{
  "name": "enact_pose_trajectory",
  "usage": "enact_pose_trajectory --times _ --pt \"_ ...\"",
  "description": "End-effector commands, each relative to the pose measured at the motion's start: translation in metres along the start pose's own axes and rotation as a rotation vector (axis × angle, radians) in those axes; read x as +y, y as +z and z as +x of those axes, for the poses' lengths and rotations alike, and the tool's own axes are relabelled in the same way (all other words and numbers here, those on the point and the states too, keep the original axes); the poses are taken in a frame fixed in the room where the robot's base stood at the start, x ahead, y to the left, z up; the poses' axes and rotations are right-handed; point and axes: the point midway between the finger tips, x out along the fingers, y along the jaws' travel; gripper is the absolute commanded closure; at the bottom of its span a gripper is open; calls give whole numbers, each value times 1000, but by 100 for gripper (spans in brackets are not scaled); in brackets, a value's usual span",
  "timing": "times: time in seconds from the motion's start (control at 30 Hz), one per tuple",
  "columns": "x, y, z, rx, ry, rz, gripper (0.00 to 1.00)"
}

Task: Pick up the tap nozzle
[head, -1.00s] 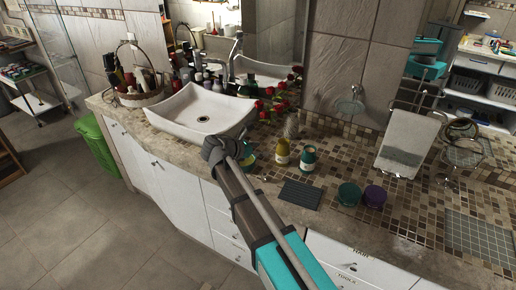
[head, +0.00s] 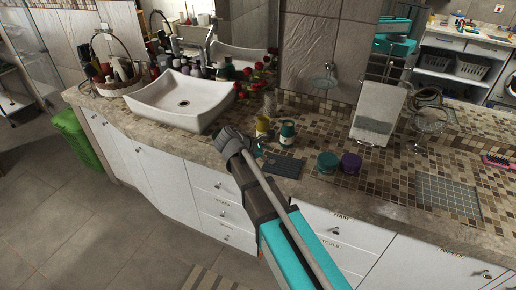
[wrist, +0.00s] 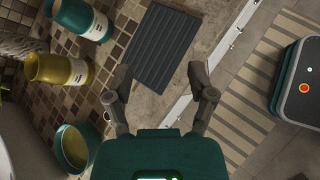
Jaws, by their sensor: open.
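I cannot make out a loose tap nozzle for certain. A small pale spot shows beside the left finger in the wrist view, too small to identify. A tap (head: 209,42) stands behind the white basin (head: 190,98) in the head view. My gripper (head: 228,140) is at the counter's front edge, right of the basin. In the wrist view my gripper (wrist: 160,74) is open, with nothing visible between its fingers. The fingertips lie in view just below a dark ribbed mat (wrist: 158,45). My arm hides part of the counter in the head view.
A yellow bottle (head: 262,127), a teal bottle (head: 286,133), a teal jar (head: 327,162) and a purple jar (head: 350,163) stand on the tiled counter. A green pot (wrist: 76,145) is left of my gripper. A towel (head: 377,113) hangs behind.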

Motion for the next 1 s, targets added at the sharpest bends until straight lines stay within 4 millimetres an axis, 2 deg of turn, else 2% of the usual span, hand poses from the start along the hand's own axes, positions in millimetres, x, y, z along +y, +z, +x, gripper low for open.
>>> enact_pose_trajectory --times 0.27,0.37,0.5,0.7,0.9,1.0 --pt "-40 11 41 84 -110 226 29" --pt "-62 15 60 123 -173 350 29" --pt "-101 21 88 184 -294 577 29" --pt "-157 28 121 252 -500 931 29" --pt "-207 31 140 286 -716 1269 29" --pt "-225 32 144 292 -812 1405 29"
